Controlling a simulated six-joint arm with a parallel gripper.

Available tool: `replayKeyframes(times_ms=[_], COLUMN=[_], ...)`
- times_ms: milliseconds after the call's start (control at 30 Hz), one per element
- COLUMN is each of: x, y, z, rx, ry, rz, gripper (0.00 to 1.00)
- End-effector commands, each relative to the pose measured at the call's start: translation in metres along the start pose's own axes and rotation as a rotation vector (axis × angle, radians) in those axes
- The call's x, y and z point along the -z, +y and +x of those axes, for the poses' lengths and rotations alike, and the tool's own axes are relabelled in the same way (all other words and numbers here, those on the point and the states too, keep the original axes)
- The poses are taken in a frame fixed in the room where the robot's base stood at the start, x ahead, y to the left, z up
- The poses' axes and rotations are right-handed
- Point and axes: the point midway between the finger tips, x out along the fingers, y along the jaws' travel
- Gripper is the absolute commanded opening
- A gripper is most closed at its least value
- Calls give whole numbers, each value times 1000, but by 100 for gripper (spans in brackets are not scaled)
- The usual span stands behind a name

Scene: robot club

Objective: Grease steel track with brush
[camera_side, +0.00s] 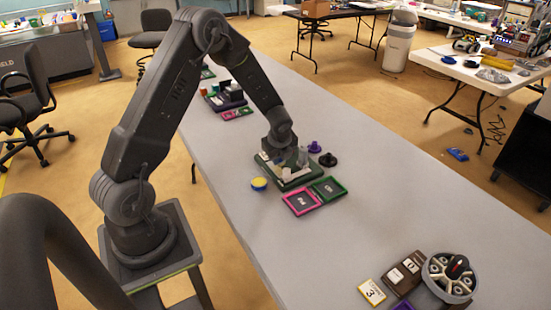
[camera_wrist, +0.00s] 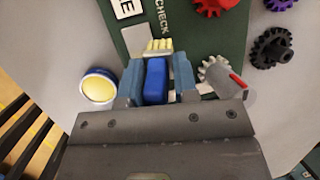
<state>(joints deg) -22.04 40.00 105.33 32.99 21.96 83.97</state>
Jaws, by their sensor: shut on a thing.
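My gripper (camera_wrist: 157,72) is shut on a brush (camera_wrist: 156,82) with a blue handle. The brush's pale yellow bristles (camera_wrist: 158,46) point away from the wrist, over the green board (camera_wrist: 185,25). A light grey flat piece (camera_wrist: 142,42) lies on the board just left of the bristles; I cannot tell whether it is the steel track or whether the bristles touch it. A round tub with yellow contents (camera_wrist: 98,88) stands left of my gripper, and it shows in the side view (camera_side: 259,184). In the side view my gripper is low over the board and hides the brush.
A red gear (camera_wrist: 217,6), a pale gear (camera_wrist: 215,72) and a black gear (camera_wrist: 271,48) are at right. A pink-rimmed tray (camera_side: 302,202) and a green-rimmed tray (camera_side: 328,188) lie in front of the board. The table's middle right is clear.

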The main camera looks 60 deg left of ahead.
Motion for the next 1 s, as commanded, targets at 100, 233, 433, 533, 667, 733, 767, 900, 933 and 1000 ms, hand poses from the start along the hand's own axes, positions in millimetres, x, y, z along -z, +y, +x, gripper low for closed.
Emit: replayKeyframes(times_ms=[100, 233, 433, 533, 667, 733, 767, 900, 933, 1000], x=[1, -5, -13, -12, -11, -12, -13, -19, -19, -21], y=[-12, -16, -6, 4, 20, 26, 28, 24, 23, 21], z=[4, 9, 9, 9, 12, 10, 6, -14, -16, -23], rx=[1, 1, 0, -2, -11, -12, -11, -7, -6, -3], ry=[0, 0, 0, 0, 0, -1, -1, 0, 0, 0], rz=[2, -3, 0, -1, 1, 2, 1, 0, 0, 0], gripper=[0, 0, 0, 0, 0, 0, 0, 0, 0, 0])
